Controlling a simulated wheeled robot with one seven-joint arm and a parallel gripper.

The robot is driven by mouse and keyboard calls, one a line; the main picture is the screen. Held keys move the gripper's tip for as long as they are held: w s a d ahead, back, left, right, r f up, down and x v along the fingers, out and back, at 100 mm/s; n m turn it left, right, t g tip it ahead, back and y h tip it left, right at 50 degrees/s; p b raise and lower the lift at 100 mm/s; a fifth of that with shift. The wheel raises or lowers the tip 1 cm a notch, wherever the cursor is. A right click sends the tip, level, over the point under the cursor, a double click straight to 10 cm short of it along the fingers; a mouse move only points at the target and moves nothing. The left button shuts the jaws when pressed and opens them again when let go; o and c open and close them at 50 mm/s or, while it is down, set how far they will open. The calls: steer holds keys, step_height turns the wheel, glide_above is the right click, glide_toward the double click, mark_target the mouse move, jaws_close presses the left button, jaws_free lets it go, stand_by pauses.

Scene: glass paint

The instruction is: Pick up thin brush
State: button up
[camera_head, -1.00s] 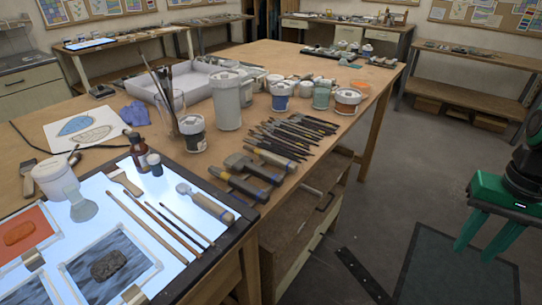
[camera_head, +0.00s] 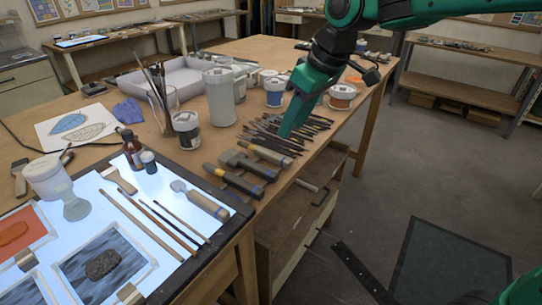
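Several slim brushes lie on the glowing light panel (camera_head: 112,238) at the lower left. The thinnest-looking one (camera_head: 181,221) is the rightmost and shortest of the slim group. A middle one (camera_head: 168,228) and a longer one (camera_head: 145,224) lie to its left, roughly side by side with it. My gripper (camera_head: 286,133) points down over the row of dark tools (camera_head: 305,126) on the wooden table, well to the right of and beyond these brushes. Its green fingers overlap in this view, so their gap is hidden. I see nothing held between them.
A wide brush (camera_head: 119,181), a wooden-handled tool (camera_head: 202,200) and small bottles (camera_head: 133,150) lie or stand around the slim brushes. A glass of brushes (camera_head: 163,105) and a tall grey jar (camera_head: 219,97) stand behind.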

mark_target(270, 152)
steer(key=shift+n, duration=0.3)
steer(key=a+f, duration=0.1)
steer(key=f, duration=0.1)
steer(key=w+a+f, duration=0.1)
steer(key=a+f, duration=0.1)
steer(key=shift+w+a, duration=0.1)
steer(key=shift+a, duration=0.15)
steer(key=shift+w+x, duration=0.1)
steer(key=shift+x, duration=1.4)
steer(key=shift+w+x, duration=0.15)
steer(key=shift+x, duration=1.35)
steer(key=shift+f, duration=0.1)
jaws_close()
